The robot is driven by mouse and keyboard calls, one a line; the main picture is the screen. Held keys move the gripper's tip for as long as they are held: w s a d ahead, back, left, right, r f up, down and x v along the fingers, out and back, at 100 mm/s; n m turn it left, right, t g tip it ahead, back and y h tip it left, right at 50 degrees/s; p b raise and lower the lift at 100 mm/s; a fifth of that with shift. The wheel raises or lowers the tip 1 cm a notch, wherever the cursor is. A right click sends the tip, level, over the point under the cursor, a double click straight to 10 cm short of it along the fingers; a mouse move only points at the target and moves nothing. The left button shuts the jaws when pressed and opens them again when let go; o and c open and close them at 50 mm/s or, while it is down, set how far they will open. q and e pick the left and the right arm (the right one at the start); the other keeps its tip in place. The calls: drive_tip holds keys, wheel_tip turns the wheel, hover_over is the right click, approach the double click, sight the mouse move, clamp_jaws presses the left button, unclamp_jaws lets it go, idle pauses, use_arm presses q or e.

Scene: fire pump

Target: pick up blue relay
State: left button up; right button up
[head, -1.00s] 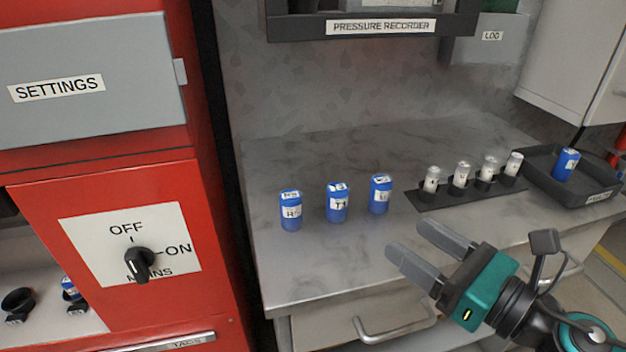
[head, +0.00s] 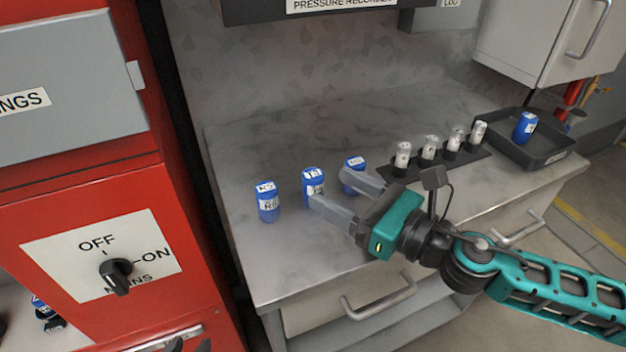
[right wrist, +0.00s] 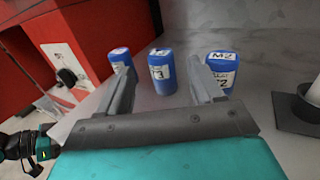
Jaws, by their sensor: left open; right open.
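Three blue relays with white labels stand upright in a row on the grey worktop: a left one (head: 268,202), a middle one (head: 313,184) and a right one (head: 353,172). My right gripper (head: 332,198) is open and empty, its fingers pointing at the row. In the right wrist view the middle relay (right wrist: 162,72) shows between the fingers, beyond their tips. The right relay (right wrist: 222,70) is partly hidden by a finger. A fourth blue relay (head: 525,126) stands in the dark tray.
A red cabinet (head: 95,190) with a MAINS switch (head: 115,272) borders the worktop (head: 240,250) on the left. The worktop behind the relays is clear.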

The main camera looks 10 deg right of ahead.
sight(305, 173)
drive_tip(key=shift+p+x, duration=0.55)
drive_tip(key=shift+x, duration=3.3)
drive_tip(key=c, duration=1.1)
